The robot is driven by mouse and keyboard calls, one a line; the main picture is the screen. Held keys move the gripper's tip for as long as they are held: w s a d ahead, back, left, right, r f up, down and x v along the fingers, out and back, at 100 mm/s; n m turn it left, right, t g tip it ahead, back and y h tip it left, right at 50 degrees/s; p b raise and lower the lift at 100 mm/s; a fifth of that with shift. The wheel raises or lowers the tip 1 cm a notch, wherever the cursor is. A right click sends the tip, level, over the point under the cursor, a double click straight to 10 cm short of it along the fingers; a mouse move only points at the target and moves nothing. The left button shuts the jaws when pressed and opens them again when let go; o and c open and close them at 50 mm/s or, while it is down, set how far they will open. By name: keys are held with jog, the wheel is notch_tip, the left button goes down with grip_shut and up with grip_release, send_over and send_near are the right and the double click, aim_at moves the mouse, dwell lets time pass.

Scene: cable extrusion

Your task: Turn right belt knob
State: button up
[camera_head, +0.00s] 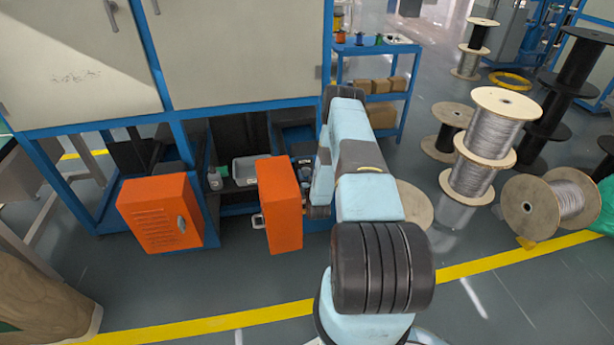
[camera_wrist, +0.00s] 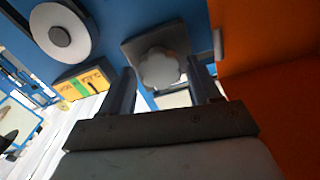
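In the wrist view, a grey lobed knob (camera_wrist: 158,68) sits on a dark square plate fixed to a blue surface. My gripper (camera_wrist: 160,80) is open, with one dark finger on each side of the knob in this picture. There is a visible gap between each finger and the knob. I cannot tell whether the fingertips reach to the knob's depth. In the head view, my arm hangs beside the blue-framed machine (camera_head: 245,107); it hides the knob and my fingers.
A white round disc with a dark centre (camera_wrist: 60,35) is left of the knob. An orange panel (camera_wrist: 275,110) is close on the right. The head view shows two orange boxes, left (camera_head: 160,213) and right (camera_head: 280,205), the right one near my arm. Cable spools (camera_head: 490,135) stand to the right.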

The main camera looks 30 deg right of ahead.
jog(key=shift+o, duration=0.6)
jog(key=v, duration=1.3)
jog(key=shift+s+a, duration=0.15)
jog(key=shift+s, duration=0.2)
